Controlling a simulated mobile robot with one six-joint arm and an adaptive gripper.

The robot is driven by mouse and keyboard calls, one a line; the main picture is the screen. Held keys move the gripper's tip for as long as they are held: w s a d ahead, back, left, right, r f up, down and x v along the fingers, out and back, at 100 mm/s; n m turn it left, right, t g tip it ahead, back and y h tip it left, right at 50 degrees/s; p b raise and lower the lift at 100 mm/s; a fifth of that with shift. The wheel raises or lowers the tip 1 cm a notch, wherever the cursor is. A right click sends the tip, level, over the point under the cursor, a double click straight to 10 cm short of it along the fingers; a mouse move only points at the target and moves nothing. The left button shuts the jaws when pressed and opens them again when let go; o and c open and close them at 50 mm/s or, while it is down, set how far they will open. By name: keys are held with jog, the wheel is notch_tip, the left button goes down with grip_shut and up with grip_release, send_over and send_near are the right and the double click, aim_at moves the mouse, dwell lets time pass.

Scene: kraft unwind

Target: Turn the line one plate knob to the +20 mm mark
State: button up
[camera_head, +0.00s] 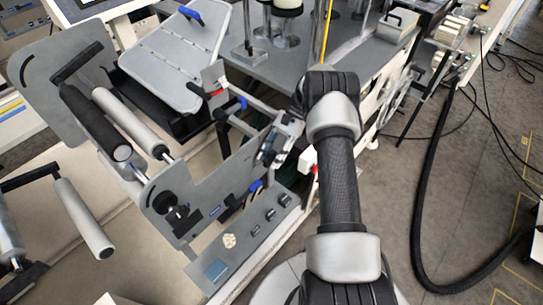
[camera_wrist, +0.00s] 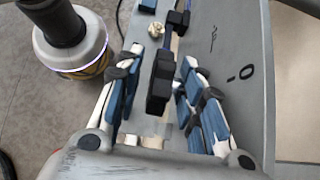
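My gripper (camera_head: 277,143) is beside the upper right edge of the grey machine plate (camera_head: 225,170) in the head view. In the wrist view my gripper (camera_wrist: 158,70) is open, with blue pads on both fingers. A black knob-like part (camera_wrist: 160,88) shows between the fingers, with a visible gap on each side. A grey plate face (camera_wrist: 236,45) to the right carries a dark mark like a 0 with a dash. I cannot read a +20 mm mark. A black knob (camera_head: 167,202) sits on the lower left of the plate in the head view; which knob is line one's is unclear.
Rollers (camera_head: 95,125) stand at the left. A blue-handled tilted panel (camera_head: 175,65) is behind the plate. Small blue and black parts (camera_wrist: 178,22) lie beyond the fingers. A thick black hose (camera_head: 418,210) curves over the open floor at the right.

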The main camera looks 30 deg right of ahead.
jog(key=v, duration=0.7)
jog(key=shift+d+r, duration=0.15)
jog(key=shift+d, duration=0.1)
dwell(0.4)
